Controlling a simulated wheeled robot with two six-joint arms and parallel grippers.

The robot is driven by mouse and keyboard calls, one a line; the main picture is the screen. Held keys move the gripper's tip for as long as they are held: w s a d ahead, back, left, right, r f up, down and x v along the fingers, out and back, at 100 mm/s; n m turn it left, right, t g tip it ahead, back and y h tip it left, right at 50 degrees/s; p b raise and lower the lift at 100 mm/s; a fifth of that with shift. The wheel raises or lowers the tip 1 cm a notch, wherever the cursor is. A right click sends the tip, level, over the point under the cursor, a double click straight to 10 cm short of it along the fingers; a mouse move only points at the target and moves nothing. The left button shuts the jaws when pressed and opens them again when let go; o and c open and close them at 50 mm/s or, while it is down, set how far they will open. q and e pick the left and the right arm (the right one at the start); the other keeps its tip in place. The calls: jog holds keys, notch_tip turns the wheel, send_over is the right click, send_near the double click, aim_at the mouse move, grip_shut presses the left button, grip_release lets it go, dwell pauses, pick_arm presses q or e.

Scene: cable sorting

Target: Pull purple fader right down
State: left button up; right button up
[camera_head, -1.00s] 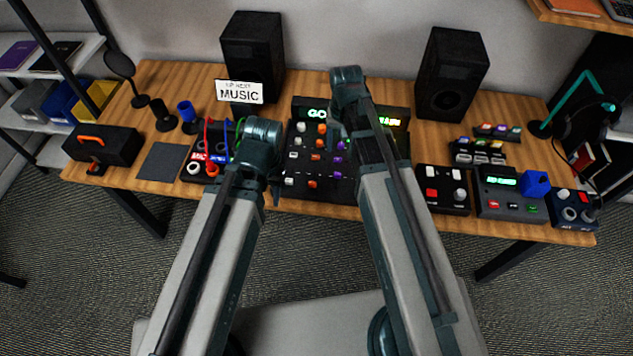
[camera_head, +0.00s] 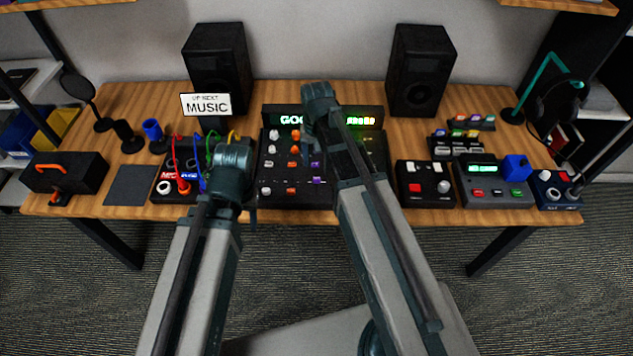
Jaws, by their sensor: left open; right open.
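A black mixer console (camera_head: 282,202) with a lit display stands at the table's middle. Purple controls (camera_head: 317,180) show near its centre, just left of my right arm; the arm hides much of the console's right half, so I cannot tell whether another purple fader lies behind it. My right gripper (camera_head: 311,128) is over the console's upper part, open, its fingers partly hidden by its wrist. My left gripper (camera_head: 247,190) is open beside the console's left edge, mostly hidden behind its wrist. I cannot see either gripper touching a control.
A cable box (camera_head: 167,187) with coloured leads is left of the console. A music sign (camera_head: 206,104) and two speakers (camera_head: 217,68) (camera_head: 421,70) stand behind. A button box (camera_head: 425,184) and a grey device (camera_head: 491,183) are on the right. Some table between the speakers is clear.

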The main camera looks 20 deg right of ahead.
aim_at(317, 178)
notch_tip(317, 178, down, 8)
jog(key=b, duration=0.7)
grip_shut()
